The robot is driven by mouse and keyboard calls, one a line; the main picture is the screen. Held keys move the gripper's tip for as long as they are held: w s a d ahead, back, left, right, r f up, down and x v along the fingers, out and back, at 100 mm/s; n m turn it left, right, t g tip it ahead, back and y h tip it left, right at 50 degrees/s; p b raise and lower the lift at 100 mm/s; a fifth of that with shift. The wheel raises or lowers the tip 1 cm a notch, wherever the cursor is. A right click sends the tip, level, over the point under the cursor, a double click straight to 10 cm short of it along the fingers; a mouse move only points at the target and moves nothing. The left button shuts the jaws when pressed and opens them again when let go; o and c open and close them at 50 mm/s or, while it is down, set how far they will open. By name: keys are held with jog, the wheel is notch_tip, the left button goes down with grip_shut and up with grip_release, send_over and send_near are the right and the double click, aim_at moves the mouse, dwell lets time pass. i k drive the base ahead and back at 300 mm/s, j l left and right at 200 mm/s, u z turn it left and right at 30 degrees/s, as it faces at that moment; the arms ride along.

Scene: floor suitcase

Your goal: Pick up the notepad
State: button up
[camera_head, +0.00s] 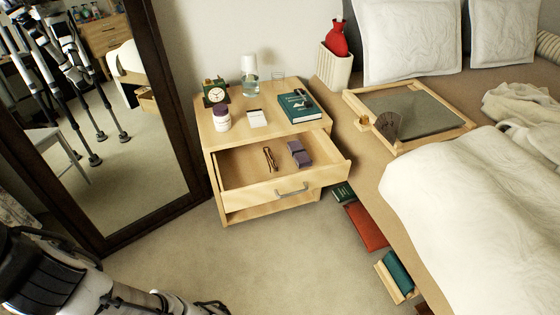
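A small white notepad (257,118) lies flat on top of the wooden nightstand (268,136), near its front edge. It sits between a white jar with a dark lid (221,118) and a green book (299,107). Nothing covers it. My arm reaches in from the lower left, low over the floor. The dark end of it, which looks like my gripper (212,307), is at the bottom edge, well away from the notepad. It is partly cut off, and I cannot see whether its fingers are open.
The nightstand drawer (233,191) stands open below the notepad, holding a brown looped item (270,160) and purple boxes (299,153). A clock (214,92) and a carafe (249,78) stand behind. A mirror (105,130) is left, the bed (470,200) right. Carpet in front is clear.

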aim_at(257, 117)
jog(key=i+l+u, duration=0.15)
jog(key=i, duration=0.4)
jog(key=i+l+u, duration=0.15)
jog(key=i, duration=0.35)
jog(key=i+l+u, duration=0.2)
jog(key=i, duration=0.35)
